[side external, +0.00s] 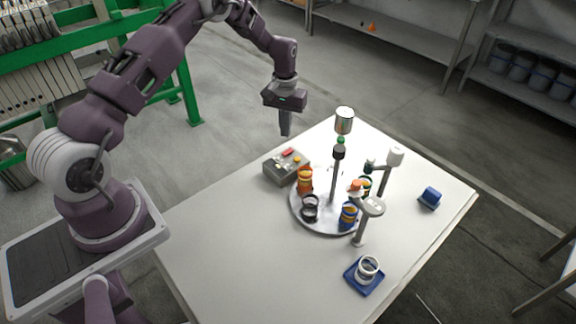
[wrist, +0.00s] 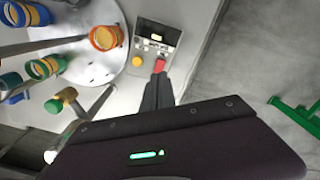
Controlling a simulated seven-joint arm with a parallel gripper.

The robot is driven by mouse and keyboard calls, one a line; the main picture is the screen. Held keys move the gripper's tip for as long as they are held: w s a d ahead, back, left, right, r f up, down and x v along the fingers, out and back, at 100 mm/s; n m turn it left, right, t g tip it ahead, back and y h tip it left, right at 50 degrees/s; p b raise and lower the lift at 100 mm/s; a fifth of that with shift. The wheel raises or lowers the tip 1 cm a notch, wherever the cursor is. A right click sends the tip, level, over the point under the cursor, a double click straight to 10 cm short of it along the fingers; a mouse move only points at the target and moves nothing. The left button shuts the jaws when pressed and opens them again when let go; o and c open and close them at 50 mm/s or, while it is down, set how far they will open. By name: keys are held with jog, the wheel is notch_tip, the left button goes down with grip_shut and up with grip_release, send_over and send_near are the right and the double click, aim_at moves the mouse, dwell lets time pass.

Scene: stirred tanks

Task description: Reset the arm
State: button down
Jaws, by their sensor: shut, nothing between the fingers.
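My gripper (side external: 286,132) hangs fingers down above the far left edge of the table, near the grey control box (side external: 287,168). Its fingers are shut and hold nothing. In the wrist view the closed fingertips (wrist: 160,76) overlap the red button (wrist: 159,65) of the control box (wrist: 155,42). In the side view the fingers are well above the box, apart from it. The box also carries a yellow button (wrist: 137,61) and a small display.
A round grey plate (side external: 326,222) bears several coloured ringed pots around a central post (side external: 335,175). The table's front left is bare.

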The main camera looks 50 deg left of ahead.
jog(key=s+d+r+m+t, duration=0.1)
jog(key=s+d+r, duration=0.2)
jog(key=r, duration=0.5)
jog(key=s+d+r+m+t, duration=0.1)
jog(key=s+d+r, duration=0.15)
jog(key=r, duration=0.55)
jog(key=s+d+r, duration=0.2)
jog(key=d+r, duration=0.1)
jog(key=r, duration=0.5)
jog(key=s+d+r+m+t, duration=0.1)
jog(key=s+d+r, duration=0.1)
jog(key=s+r, duration=0.25)
jog(key=s+d+r+m+t, duration=0.1)
jog(key=s+d+r, duration=0.2)
jog(key=s, duration=0.3)
jog(key=s+d+f+m+t, duration=0.1)
jog(key=s+d+m, duration=0.1)
jog(key=s, duration=1.4)
jog(key=shift+s+d+t, duration=0.15)
jog(key=shift+d+t, duration=0.15)
jog(key=shift+d, duration=0.15)
